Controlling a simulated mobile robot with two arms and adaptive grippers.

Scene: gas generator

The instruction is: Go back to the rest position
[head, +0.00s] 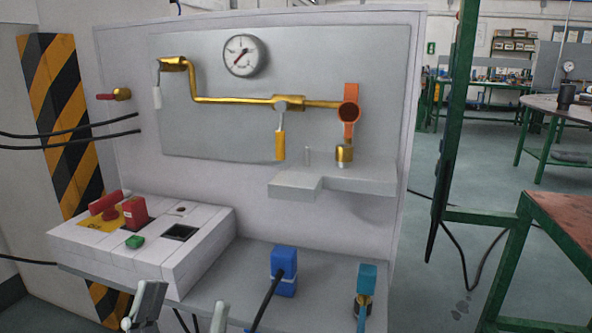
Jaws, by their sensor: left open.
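My left gripper (184,304) shows at the bottom edge, left of centre. Its two grey fingers are apart with nothing seen between them, so it is open. It is in front of the lower ledge of the light grey panel (240,205), just below the white control box (170,255). Most of the gripper and its arm is cut off by the frame edge. My right gripper is not in view.
The panel carries a brass pipe (235,99), a gauge (245,55), an orange handle (349,110) and a small shelf (330,184). A blue plug (284,270) with a black cable and a blue-topped fitting (366,280) stand on the ledge. Green-framed tables (560,115) are at right.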

